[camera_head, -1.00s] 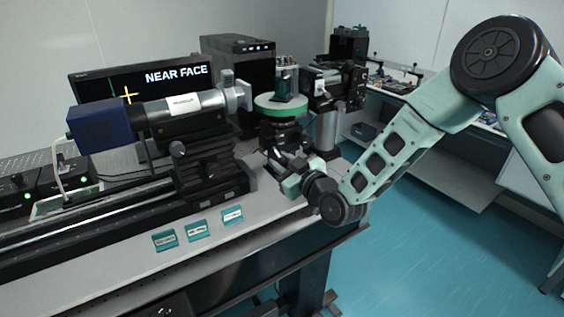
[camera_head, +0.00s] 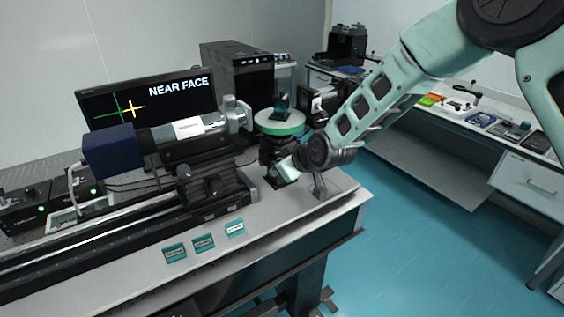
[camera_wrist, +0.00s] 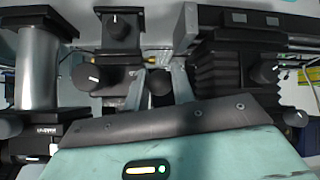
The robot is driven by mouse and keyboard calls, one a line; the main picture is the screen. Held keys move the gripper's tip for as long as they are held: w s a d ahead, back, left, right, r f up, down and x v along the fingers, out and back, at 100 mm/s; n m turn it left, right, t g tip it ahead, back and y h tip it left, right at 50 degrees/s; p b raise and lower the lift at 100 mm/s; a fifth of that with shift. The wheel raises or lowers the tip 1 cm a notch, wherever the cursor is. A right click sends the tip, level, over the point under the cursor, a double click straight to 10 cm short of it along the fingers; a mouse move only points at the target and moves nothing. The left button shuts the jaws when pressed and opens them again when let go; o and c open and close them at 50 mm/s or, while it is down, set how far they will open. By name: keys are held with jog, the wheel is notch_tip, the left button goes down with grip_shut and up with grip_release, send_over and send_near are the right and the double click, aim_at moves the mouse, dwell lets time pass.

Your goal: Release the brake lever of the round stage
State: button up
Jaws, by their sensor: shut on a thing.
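The round stage with its green rim (camera_head: 279,123) stands on a dark mount at the right end of the bench, with a small dark block (camera_head: 281,104) on top. My gripper (camera_head: 275,177) is low at the foot of this mount, below the green rim. In the wrist view, the two grey fingers of my gripper (camera_wrist: 159,76) reach up the picture, with a dark round knob (camera_wrist: 160,83) between them. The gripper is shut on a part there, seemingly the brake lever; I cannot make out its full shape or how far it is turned.
A blue-ended tube (camera_head: 110,151) on a rail is left of the stage. A monitor (camera_head: 150,97) reading "NEAR FACE" and a black computer case (camera_head: 236,75) stand behind. Small labelled plates (camera_head: 204,243) lie along the bench front. Blue floor (camera_head: 430,235) is clear at right.

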jog(key=shift+w+a+r+g+h+p, duration=0.1)
jog(key=shift+r+g+h+p, duration=0.2)
jog(key=shift+r+g+p, duration=0.15)
jog(key=shift+w+a+r+g+h+p, duration=0.1)
jog(key=shift+r+g+h+p, duration=0.2)
jog(key=shift+g+p, duration=0.2)
jog(key=shift+w+r+g+h+p, duration=0.15)
jog(key=shift+g+h+p, duration=0.25)
jog(key=shift+g+p, duration=0.2)
jog(key=o, duration=0.9)
jog(key=b+v, duration=0.5)
jog(key=v, duration=1.2)
jog(key=shift+r, duration=0.25)
